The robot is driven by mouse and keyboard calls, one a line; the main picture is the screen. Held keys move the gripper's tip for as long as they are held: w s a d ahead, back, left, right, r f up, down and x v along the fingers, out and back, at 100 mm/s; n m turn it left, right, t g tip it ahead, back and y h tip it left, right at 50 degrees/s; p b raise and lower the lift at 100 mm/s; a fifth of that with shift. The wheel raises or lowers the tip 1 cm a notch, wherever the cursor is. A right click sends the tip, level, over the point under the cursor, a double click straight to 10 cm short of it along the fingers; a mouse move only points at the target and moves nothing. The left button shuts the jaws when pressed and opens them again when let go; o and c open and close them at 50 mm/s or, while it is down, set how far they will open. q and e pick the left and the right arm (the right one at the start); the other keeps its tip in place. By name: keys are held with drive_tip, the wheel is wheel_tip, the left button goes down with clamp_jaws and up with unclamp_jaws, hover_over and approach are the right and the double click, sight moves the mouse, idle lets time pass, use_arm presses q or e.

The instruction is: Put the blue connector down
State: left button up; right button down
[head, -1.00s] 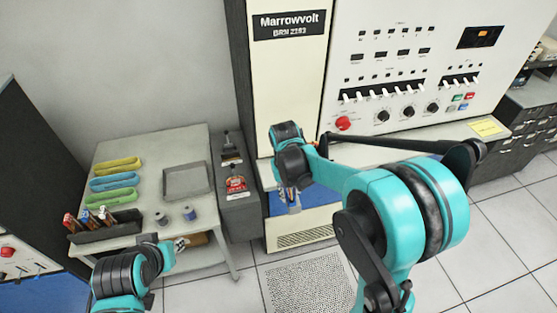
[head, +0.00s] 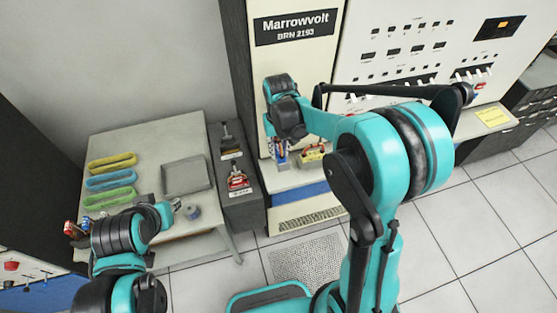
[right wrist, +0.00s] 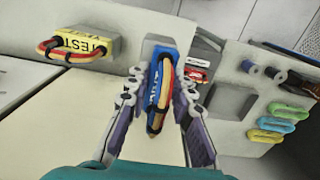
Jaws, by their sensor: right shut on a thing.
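The blue connector (head: 280,153), with red and yellow wires, is between the fingers of my right gripper (head: 279,158), at the pale ledge (head: 290,181) of the cream cabinet. In the right wrist view my right gripper (right wrist: 158,112) is shut on the blue connector (right wrist: 153,95), one finger on each side. A grey block shows behind its far end; I cannot tell whether they touch. A yellow connector marked TEST (right wrist: 85,43) is beside it on the ledge. My left gripper (head: 176,205) is over the table at the left, near a spool; its jaws are too small to read.
A red connector (head: 238,180) sits on a dark grey cabinet (head: 236,208) between table and machine. The table (head: 150,137) holds coloured loop trays (head: 112,180), a grey tray (head: 185,177) and a spool (head: 192,212). Switches line the panel above the ledge.

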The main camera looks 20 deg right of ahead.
sight(279, 155)
drive_tip(key=shift+f, duration=0.85)
drive_tip(key=shift+w+f, duration=0.15)
drive_tip(key=shift+f, duration=0.6)
wheel_tip(279, 155, down, 3)
drive_tip(key=shift+f, duration=0.1)
drive_tip(key=shift+f+b, duration=0.15)
drive_tip(key=shift+b, duration=0.2)
drive_tip(key=c, duration=1.3)
unclamp_jaws()
